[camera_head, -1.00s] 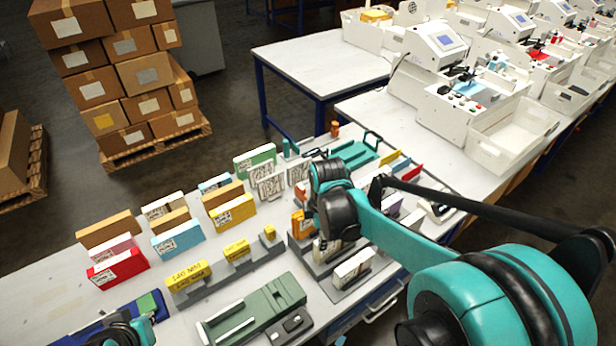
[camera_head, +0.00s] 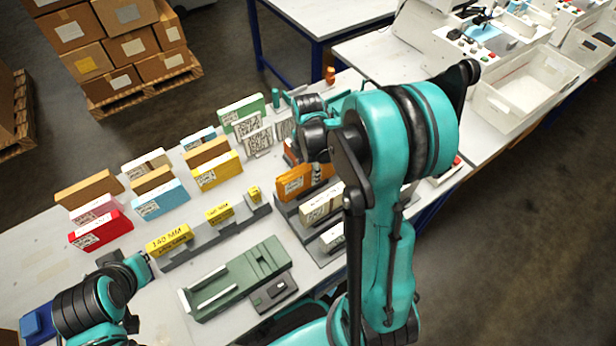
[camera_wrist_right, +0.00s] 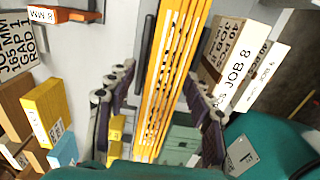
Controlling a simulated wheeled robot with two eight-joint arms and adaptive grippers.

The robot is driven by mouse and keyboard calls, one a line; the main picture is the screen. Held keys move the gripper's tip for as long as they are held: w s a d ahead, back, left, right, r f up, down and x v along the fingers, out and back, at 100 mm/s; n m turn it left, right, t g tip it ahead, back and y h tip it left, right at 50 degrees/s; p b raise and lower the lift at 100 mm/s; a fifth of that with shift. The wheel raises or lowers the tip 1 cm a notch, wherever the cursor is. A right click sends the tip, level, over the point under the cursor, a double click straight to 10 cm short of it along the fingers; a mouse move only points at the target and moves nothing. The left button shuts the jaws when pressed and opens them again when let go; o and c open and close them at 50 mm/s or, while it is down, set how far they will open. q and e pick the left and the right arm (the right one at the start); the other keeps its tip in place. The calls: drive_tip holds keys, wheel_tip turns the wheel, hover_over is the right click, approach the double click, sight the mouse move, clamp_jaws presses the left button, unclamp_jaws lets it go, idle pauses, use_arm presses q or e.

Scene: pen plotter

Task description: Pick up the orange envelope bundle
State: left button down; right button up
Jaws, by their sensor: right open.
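The orange envelope bundle (camera_head: 292,186) stands upright in a grey rack, with a white label on its face. In the right wrist view the bundle (camera_wrist_right: 168,70) shows as several orange edges running up the middle. My right gripper (camera_wrist_right: 160,85) is open, with one finger on each side of the bundle and a gap to each. In the head view my right arm hides much of this gripper and part of the bundle. My left arm shows at the lower left, but its fingers do not show.
Cream JOB 8 bundles (camera_wrist_right: 232,60) stand close beside the orange one; a cream bundle (camera_head: 321,204) also shows in front in the head view. A green fixture (camera_head: 238,278) and a grey rack with yellow blocks (camera_head: 170,241) lie nearer. Red (camera_head: 100,231) and blue (camera_head: 161,201) bundles stand left.

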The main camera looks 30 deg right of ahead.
drive_tip(key=shift+f, duration=0.9)
clamp_jaws()
drive_tip(key=shift+r, duration=0.1)
